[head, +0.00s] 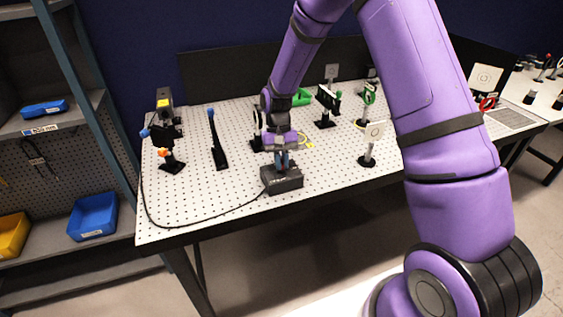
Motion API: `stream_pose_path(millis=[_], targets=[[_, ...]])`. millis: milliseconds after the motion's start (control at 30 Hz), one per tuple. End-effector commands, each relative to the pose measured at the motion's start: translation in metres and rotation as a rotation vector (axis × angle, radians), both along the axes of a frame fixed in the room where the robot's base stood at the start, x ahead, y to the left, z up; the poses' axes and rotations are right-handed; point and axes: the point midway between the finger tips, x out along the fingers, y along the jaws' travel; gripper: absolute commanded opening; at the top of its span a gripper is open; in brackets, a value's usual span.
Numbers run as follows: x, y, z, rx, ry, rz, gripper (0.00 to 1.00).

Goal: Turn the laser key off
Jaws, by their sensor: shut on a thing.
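A dark box with a black cable (283,181) stands near the front edge of the perforated table and looks like the laser's key box. My gripper (282,163) points down at the top of this box. Its fingers are close together on something small there, most likely the laser key. The key itself is hidden by the fingers, so I cannot tell its angle. The black cable (206,224) runs from the box to the left along the table's front edge.
Shelves with blue (94,216) and yellow bins stand left.

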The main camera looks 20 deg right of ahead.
Motion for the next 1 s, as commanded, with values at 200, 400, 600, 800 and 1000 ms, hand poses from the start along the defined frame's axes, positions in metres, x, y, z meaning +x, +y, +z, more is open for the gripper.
stream_pose_path(millis=[200, 400, 600, 800, 1000], targets=[[0.0012, 0.0002, 0.0007, 0.000, -0.004, 0.105, 0.00], [0.0014, -0.0002, 0.0007, 0.000, -0.004, 0.155, 0.00], [0.0014, -0.0002, 0.0007, 0.000, -0.004, 0.169, 0.00], [0.0014, -0.0001, 0.0007, 0.000, -0.004, 0.170, 0.00], [0.0011, -0.0002, 0.0007, 0.000, -0.004, 0.169, 0.33]])
